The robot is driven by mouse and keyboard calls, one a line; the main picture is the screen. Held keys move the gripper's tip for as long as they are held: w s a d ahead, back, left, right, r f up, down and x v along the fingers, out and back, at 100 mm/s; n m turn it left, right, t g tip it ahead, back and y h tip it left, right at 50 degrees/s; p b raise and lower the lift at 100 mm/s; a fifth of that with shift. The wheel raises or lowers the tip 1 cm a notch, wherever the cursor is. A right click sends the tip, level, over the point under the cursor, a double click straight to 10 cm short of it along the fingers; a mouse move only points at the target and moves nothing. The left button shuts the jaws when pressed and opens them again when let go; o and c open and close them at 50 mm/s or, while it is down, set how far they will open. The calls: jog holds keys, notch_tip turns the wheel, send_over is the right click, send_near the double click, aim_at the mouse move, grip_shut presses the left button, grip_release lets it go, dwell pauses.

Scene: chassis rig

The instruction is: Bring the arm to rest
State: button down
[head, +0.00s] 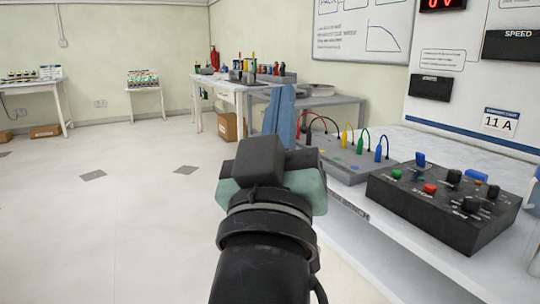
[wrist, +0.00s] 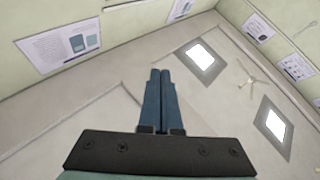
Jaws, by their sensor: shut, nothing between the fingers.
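My arm reaches forward from the bottom middle of the head view, and its wrist housing hides the base of my gripper. The blue fingers of my gripper (head: 283,113) show above the wrist housing, beside the workbench. In the wrist view, my gripper (wrist: 160,74) has its two blue fingers side by side and touching, with nothing between them. Behind the fingers, the wrist view shows the ceiling and upper walls, so the gripper points upward.
A white bench (head: 390,217) on the right carries a black control box (head: 440,205) with coloured knobs and a grey panel (head: 352,160) with coloured plugs. Tables with tools stand further back. The floor (head: 100,220) on the left is clear.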

jog(key=s+a+r+m+t+y, duration=0.1)
jog(key=s+r+m+t+y, duration=0.2)
jog(key=s+r, duration=0.7)
notch_tip(320, 180, up, 37)
jog(key=n+p, duration=0.1)
jog(key=p, duration=3.7)
jog(key=shift+a+f+t, duration=0.15)
jog(key=shift+a+t, duration=0.05)
jog(key=shift+t, duration=0.2)
